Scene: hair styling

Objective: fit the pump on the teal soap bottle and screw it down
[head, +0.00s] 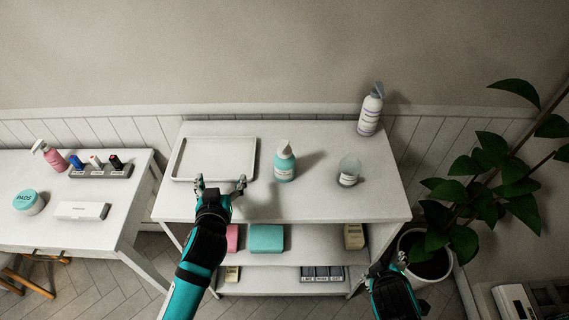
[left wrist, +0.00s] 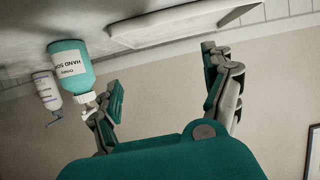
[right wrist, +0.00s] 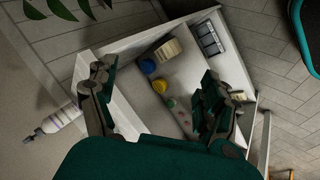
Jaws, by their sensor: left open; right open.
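The teal soap bottle (head: 284,168) stands upright on the white table, right of the tray. A white pump (head: 284,148) sits on its neck; I cannot tell whether it is screwed tight. In the left wrist view the teal bottle (left wrist: 70,66) appears upside down at the left, with the white pump (left wrist: 86,102) beside my left finger. My left gripper (head: 220,184) is open and empty, left of the bottle and near the tray's front edge. My right gripper (head: 386,268) is open and empty, low in front of the table's right side.
A white tray (head: 214,140) lies left of the bottle, a small clear jar (head: 348,174) right of it. A white pump bottle (head: 370,112) stands at the back right corner. A plant (head: 465,190) is at the right. Shelves below hold boxes (head: 267,238).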

